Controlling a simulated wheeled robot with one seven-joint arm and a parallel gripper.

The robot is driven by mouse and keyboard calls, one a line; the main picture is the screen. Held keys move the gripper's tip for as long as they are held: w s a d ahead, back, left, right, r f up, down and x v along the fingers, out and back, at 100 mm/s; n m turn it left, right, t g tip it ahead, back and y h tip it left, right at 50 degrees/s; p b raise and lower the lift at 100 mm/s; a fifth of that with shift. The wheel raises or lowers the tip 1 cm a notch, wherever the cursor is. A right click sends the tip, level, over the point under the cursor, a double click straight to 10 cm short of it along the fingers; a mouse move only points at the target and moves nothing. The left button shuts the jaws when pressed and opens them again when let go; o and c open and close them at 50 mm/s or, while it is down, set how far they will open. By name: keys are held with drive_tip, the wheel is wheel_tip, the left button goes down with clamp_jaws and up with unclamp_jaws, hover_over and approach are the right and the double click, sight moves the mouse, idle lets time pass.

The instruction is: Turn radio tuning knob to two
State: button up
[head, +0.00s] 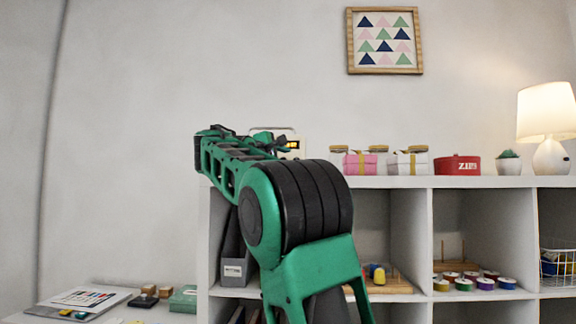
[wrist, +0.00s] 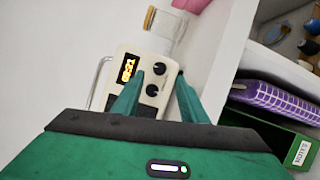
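A cream radio (wrist: 128,62) with a lit orange display (wrist: 128,71) and two black knobs shows in the wrist view. The upper knob (wrist: 159,68) lies between the fingertips in the picture; the lower knob (wrist: 152,90) shows between the fingers. My gripper (wrist: 161,74) is open, one green finger on each side of the knobs. I cannot tell whether a finger touches either knob, which knob is for tuning, or where it points. In the head view the radio (head: 293,146) stands on the shelf top, mostly hidden behind my arm.
A glass jar (wrist: 164,31) stands next to the radio.

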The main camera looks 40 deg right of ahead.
drive_tip(key=shift+x, duration=2.55)
drive_tip(key=shift+s, duration=0.1)
clamp_jaws()
